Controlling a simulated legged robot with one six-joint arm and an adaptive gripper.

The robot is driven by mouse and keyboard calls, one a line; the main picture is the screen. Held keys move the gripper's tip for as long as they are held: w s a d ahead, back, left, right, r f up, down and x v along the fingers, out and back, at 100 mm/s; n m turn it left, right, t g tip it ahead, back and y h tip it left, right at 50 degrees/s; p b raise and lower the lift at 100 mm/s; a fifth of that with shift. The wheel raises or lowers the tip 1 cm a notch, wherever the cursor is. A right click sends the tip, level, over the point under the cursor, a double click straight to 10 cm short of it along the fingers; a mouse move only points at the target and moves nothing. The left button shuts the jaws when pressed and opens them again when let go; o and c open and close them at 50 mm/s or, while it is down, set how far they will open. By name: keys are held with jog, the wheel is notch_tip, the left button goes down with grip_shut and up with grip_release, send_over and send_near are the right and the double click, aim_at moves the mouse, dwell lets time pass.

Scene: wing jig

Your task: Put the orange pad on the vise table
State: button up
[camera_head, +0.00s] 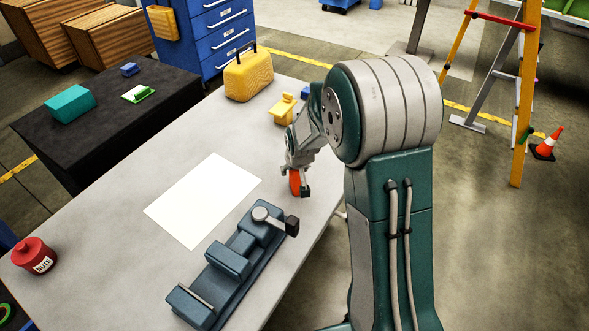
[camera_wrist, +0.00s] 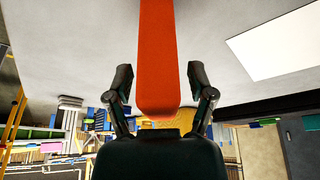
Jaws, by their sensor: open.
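The orange pad (camera_head: 294,182) stands on edge at the right side of the light grey table (camera_head: 110,235), which carries a blue-grey vise (camera_head: 228,262). In the wrist view the orange pad (camera_wrist: 157,55) is a long strip running between the fingers of my gripper (camera_wrist: 159,80). The fingers are open, with a gap on each side of the pad. In the head view my gripper (camera_head: 299,184) is low over the table edge beside the pad, and my arm hides part of it. Whether the pad touches the tabletop is hard to tell.
A white sheet (camera_head: 203,198) lies mid-table. A red can (camera_head: 34,255) stands at the left, a yellow case (camera_head: 248,74) and a small yellow object (camera_head: 282,108) at the back. A black table (camera_head: 120,130) adjoins on the left.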

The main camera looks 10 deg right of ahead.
jog(key=v, duration=1.2)
jog(key=s+r, duration=0.5)
jog(key=s, duration=0.7)
jog(key=s+r+t, duration=0.1)
jog(key=s+r, duration=0.5)
jog(key=s, duration=0.6)
jog(key=shift+s+r, duration=0.3)
jog(key=shift+s, duration=0.1)
jog(key=shift+c, duration=0.9)
